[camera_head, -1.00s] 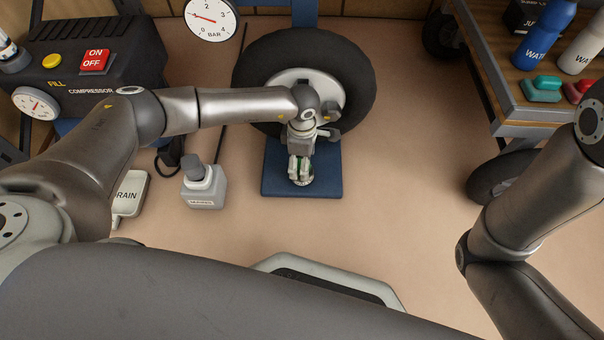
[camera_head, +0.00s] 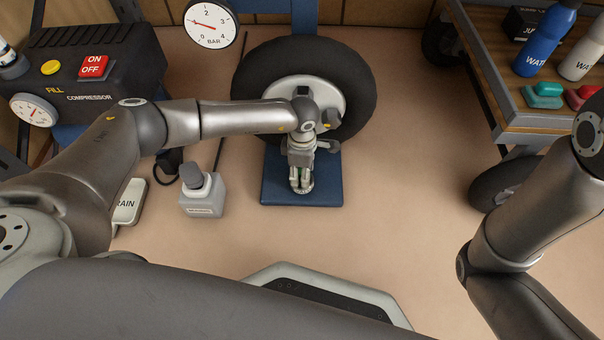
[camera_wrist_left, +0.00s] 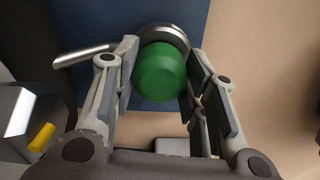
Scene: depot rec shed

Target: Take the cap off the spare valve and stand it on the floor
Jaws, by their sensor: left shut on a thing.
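A round green cap (camera_wrist_left: 160,72) sits between the fingers of my left gripper (camera_head: 301,186), which is shut on it. In the left wrist view, a silver round part (camera_wrist_left: 166,34) with a metal rod (camera_wrist_left: 85,55) out to the left shows just behind the cap. I cannot tell whether cap and metal part are still joined. In the head view the fingers point down at the blue base plate (camera_head: 275,190) in front of the wheel (camera_head: 352,70) and hide the cap. My right arm shows at the right; its gripper is out of view.
A grey block (camera_head: 203,202) with a dark knob and unreadable label stands on the floor left of the plate. A white DRAIN pedal (camera_head: 130,202) and the compressor (camera_head: 90,75) are farther left. A bottle cart (camera_head: 540,118) is at the right. Floor between plate and cart is clear.

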